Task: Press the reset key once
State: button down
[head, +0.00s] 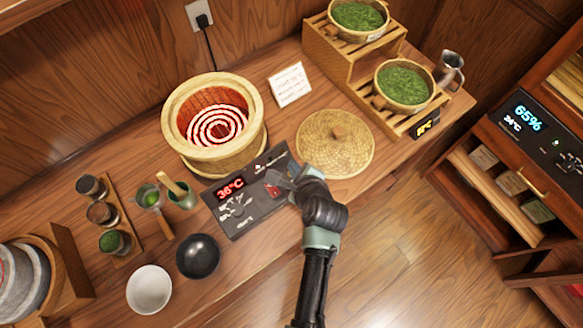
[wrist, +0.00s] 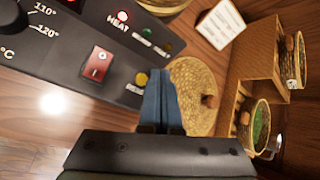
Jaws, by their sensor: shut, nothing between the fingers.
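The dark control panel (head: 238,212) lies on the wooden counter and shows a red 36°C readout. In the wrist view the panel (wrist: 60,72) carries a red rocker switch (wrist: 97,64), a small yellow button (wrist: 141,78) with a white label, and a lit red lamp (wrist: 123,16) marked HEAT. My gripper (head: 281,182) is shut and empty over the panel's right end. In the wrist view its blue fingers (wrist: 159,74) appear just right of the yellow button; contact cannot be told.
A round wooden heater (head: 178,140) with a glowing coil stands behind the panel. A woven lid (head: 336,128) lies to the right, near a stepped wooden stand (head: 340,48) with baskets. A black bowl (head: 198,256) and white bowl (head: 149,289) sit at the front left.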

jog(key=shift+r+p, duration=1.5)
jog(key=shift+r, duration=0.3)
jog(key=shift+f, duration=0.1)
